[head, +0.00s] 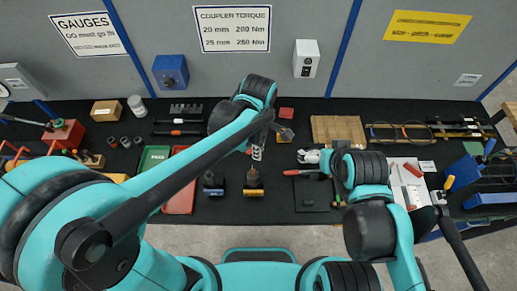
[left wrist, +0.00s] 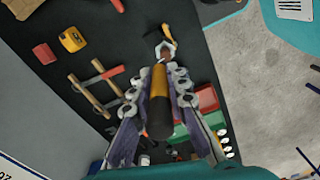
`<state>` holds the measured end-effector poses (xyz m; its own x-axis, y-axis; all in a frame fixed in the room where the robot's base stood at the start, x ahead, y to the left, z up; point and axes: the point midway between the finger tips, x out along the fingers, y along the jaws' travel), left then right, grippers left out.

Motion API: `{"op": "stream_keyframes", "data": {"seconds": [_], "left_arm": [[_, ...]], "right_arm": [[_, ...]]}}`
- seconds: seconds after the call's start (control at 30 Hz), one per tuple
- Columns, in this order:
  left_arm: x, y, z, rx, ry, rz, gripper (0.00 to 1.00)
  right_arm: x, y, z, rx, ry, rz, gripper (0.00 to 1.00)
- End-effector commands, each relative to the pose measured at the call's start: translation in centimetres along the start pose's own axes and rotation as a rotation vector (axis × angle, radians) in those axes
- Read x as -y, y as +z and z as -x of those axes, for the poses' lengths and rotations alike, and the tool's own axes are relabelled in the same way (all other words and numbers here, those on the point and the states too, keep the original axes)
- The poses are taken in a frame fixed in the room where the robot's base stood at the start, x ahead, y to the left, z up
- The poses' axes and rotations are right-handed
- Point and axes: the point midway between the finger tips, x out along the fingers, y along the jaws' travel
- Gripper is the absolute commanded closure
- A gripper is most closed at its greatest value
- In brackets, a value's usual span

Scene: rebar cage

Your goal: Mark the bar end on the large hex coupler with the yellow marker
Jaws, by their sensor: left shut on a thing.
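My left gripper (head: 257,151) hangs over the middle of the dark bench. In the left wrist view its fingers (left wrist: 160,95) are shut on the marker (left wrist: 160,112), a dark cylinder with a yellow-orange section. Beyond the marker's far end is a small hex-shaped piece (left wrist: 166,50) with a brownish middle, which may be the large hex coupler. I cannot tell whether the marker touches it. The left arm partly covers this area in the head view. My right gripper (head: 309,156) is to the right, close to a red-handled tool (head: 300,172); its finger opening is unclear.
A green tray (head: 153,158) and a red tray (head: 181,202) lie left of centre. A wooden slatted board (head: 338,129) lies behind the right arm. Blue stands (head: 490,198) are at the far right.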

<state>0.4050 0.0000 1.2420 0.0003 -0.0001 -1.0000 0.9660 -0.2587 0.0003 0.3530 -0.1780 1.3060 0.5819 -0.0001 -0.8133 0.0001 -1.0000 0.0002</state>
Motion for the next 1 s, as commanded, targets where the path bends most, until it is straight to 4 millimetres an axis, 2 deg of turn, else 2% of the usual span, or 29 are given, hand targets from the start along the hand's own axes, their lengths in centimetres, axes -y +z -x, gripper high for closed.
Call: {"op": "stream_keyframes", "data": {"seconds": [0.57, 0.77, 1.0], "left_arm": [[0.0, 0.0, -0.7, 0.0, 0.0, 0.0, 1.0], [0.0, 0.0, -2.5, 0.0, 0.0, 0.0, 1.0], [0.0, 0.0, -5.5, 0.0, 0.0, 0.0, 1.0]], "right_arm": [[0.0, 0.4, -0.5, 0.0, 0.0, 0.0, 0.0], [0.0, 1.3, -1.8, 0.0, 0.0, 0.0, 0.0], [0.0, 2.8, -3.8, 0.0, 0.0, 0.0, 0.0]]}}
